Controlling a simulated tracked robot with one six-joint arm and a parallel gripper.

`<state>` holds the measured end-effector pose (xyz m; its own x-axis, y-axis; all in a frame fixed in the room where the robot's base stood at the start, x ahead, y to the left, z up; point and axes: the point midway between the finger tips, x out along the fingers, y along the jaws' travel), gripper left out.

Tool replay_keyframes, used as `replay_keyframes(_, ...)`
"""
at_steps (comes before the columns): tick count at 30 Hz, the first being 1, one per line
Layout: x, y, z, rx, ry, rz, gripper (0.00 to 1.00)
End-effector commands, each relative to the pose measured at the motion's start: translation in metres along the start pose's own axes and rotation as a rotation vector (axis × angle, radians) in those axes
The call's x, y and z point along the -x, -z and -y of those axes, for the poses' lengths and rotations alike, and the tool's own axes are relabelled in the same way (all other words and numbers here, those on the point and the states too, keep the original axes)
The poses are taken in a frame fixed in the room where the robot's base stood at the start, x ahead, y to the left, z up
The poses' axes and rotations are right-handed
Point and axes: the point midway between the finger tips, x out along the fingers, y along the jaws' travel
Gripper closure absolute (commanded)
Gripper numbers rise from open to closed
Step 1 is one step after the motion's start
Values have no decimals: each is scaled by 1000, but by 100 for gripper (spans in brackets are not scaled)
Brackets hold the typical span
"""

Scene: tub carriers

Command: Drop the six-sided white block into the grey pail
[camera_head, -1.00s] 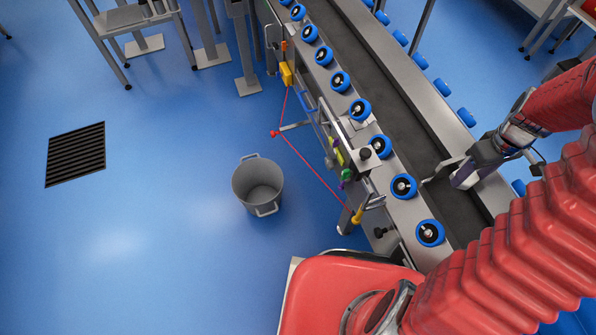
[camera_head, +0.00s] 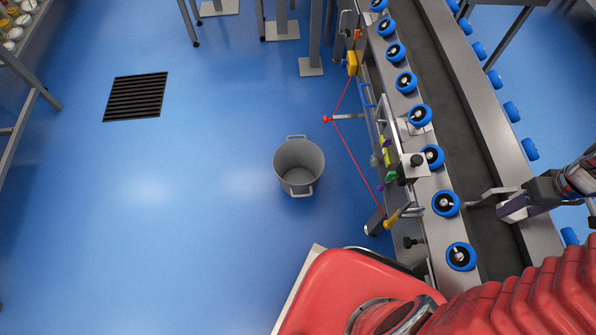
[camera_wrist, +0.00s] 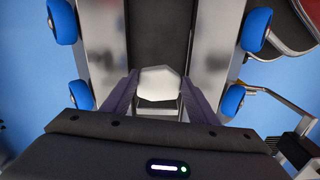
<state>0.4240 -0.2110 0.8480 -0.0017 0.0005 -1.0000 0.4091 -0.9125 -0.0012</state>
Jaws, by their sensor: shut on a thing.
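The white block (camera_wrist: 158,84) shows in the wrist view with a faceted, six-sided outline. My gripper (camera_wrist: 158,92) is shut on it, with a dark finger on each side. In the head view my gripper (camera_head: 500,205) is at the right, over the conveyor channel; I cannot make out the block there. The grey pail (camera_head: 284,172) stands upright on the blue floor, left of the conveyor and well apart from my gripper. It has two handles, and its inside looks empty.
The conveyor (camera_head: 470,135) has blue-rimmed rollers along both edges. Clamps, a yellow box (camera_head: 352,63) and a red cord (camera_head: 348,140) stick out on its pail side. A dark floor grate (camera_head: 136,97) lies at the upper left. The floor around the pail is clear.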

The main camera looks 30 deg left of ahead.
Motion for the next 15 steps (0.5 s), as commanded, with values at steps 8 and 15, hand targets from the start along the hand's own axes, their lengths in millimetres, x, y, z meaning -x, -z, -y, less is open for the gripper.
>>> replay_keyframes(8,22,11,0,-9,-1,-1,68)
replay_keyframes(15,31,58,16,-90,-2,-2,68)
